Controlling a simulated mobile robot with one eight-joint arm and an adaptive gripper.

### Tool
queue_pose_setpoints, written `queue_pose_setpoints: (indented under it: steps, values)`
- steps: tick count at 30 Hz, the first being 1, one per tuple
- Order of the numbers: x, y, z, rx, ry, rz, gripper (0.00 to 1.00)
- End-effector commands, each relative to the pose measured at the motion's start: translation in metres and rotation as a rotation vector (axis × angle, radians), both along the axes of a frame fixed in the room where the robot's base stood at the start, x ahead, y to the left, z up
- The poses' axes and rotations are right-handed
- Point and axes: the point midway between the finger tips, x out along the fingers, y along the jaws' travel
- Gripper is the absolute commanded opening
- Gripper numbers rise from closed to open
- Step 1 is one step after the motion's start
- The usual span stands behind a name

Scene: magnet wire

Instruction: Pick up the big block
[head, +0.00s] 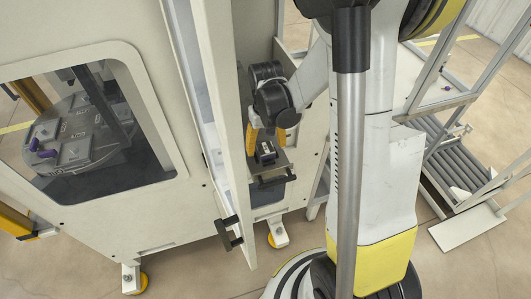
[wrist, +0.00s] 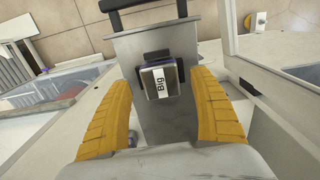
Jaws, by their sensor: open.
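The big block (wrist: 159,82) shows in the wrist view as a small metal block with a white label reading "Big". It sits in a dark holder (wrist: 157,57) on a grey metal plate (wrist: 130,50). In the head view the block (head: 266,149) is small, on the plate inside the machine's opening. My gripper (wrist: 163,106) is open, with one yellow finger on each side of the block's near end. The fingers look apart from the block, and nothing is between them. In the head view my gripper (head: 266,135) is just above the plate, partly hidden by the open door.
A black handle (wrist: 148,14) is at the plate's far edge. The open machine door (head: 223,130) with its black handle (head: 229,233) stands close to the left of my arm. A round table with purple parts (head: 75,135) shows through the machine window. A roller conveyor (head: 455,160) is at right.

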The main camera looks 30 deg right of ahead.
Motion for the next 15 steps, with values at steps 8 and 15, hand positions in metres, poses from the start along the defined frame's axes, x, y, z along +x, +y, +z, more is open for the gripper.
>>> queue_pose_setpoints:
  steps: [8,15]
  values:
    - [0.000,0.000,-0.021,0.000,0.000,0.000,0.72]
    - [0.000,0.000,-0.021,0.000,0.000,0.000,0.40]
